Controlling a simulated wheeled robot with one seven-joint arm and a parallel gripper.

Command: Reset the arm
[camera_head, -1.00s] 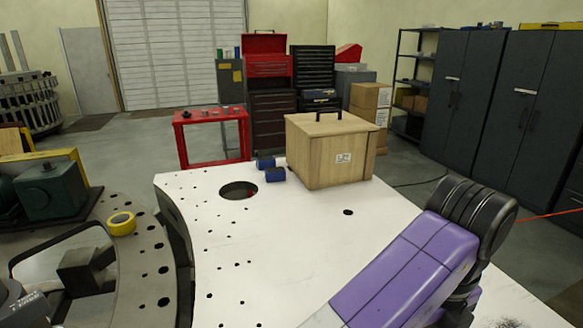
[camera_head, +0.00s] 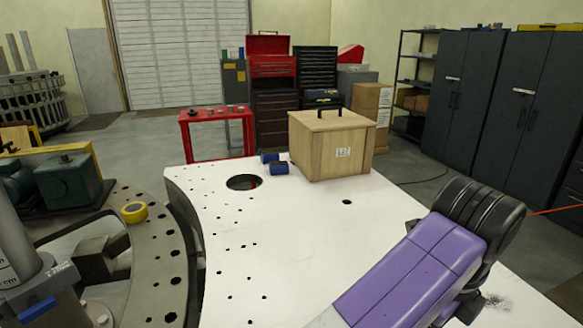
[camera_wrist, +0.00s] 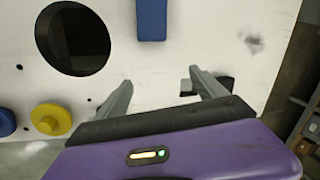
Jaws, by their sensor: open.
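My arm (camera_head: 415,270), purple with a black joint, reaches over the right side of the white turret plate (camera_head: 290,240) in the head view. My gripper is outside the head view. In the wrist view my gripper (camera_wrist: 160,82) has its two grey fingers spread apart with nothing between them. The white plate (camera_wrist: 145,60) lies beyond the fingers. A blue block (camera_wrist: 152,20) is ahead of the fingertips. A small dark object or opening (camera_wrist: 222,84) lies by the right finger; I cannot tell which.
A wooden crate (camera_head: 318,150) and blue pieces (camera_head: 278,167) stand at the plate's far edge, near a large round hole (camera_head: 243,182). A yellow tape roll (camera_head: 135,212) lies on the neighbouring ring at left. A yellow knob (camera_wrist: 51,119) shows in the wrist view. Mid-plate is mostly clear.

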